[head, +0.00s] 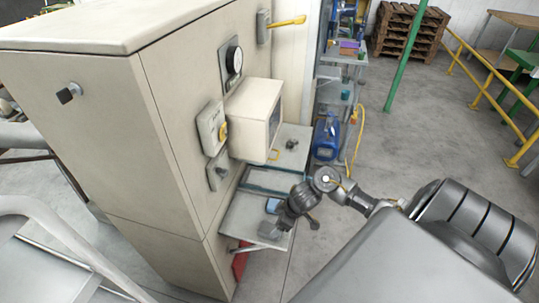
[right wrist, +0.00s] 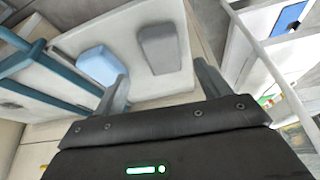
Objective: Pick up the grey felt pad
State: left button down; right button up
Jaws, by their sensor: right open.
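The grey felt pad (right wrist: 165,48) is a small dark grey block lying on a pale shelf (right wrist: 185,82). It is in the upper middle of the right wrist view. A light blue block (right wrist: 100,65) lies beside it to the left. My right gripper (right wrist: 160,70) is open and empty, its two fingers apart with the pad ahead of the gap between them. The fingers do not appear to touch the pad. In the head view the right gripper (head: 288,222) is over the right side of the shelf, beside the blue block (head: 272,206). My left gripper is not in view.
A tall beige cabinet (head: 170,150) with a screen box (head: 255,115) stands left of the shelf. A blue-edged tray (head: 270,180) lies behind the shelf. A blue container (head: 326,138) and a rack stand further back. The floor right of these is open.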

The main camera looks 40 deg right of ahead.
aim_at(271, 229)
jog(key=shift+a+b+x, duration=0.15)
jog(key=shift+b+x, duration=0.15)
jog(key=shift+x, duration=1.3)
jog(key=shift+a+b+x, duration=0.15)
jog(key=shift+b+x, duration=0.1)
jog(key=shift+x, duration=1.35)
jog(key=shift+r, duration=0.1)
jog(key=c, duration=1)
jog(key=shift+c, duration=0.2)
notch_tip(271, 229, up, 4)
jog(key=shift+s+d+p, duration=0.2)
jog(key=shift+p, duration=0.35)
jog(key=s+d+r, duration=0.7)
jog(key=s+r, duration=0.2)
jog(key=s, duration=0.2)
jog(key=shift+d, duration=0.3)
jog(key=shift+s, duration=0.1)
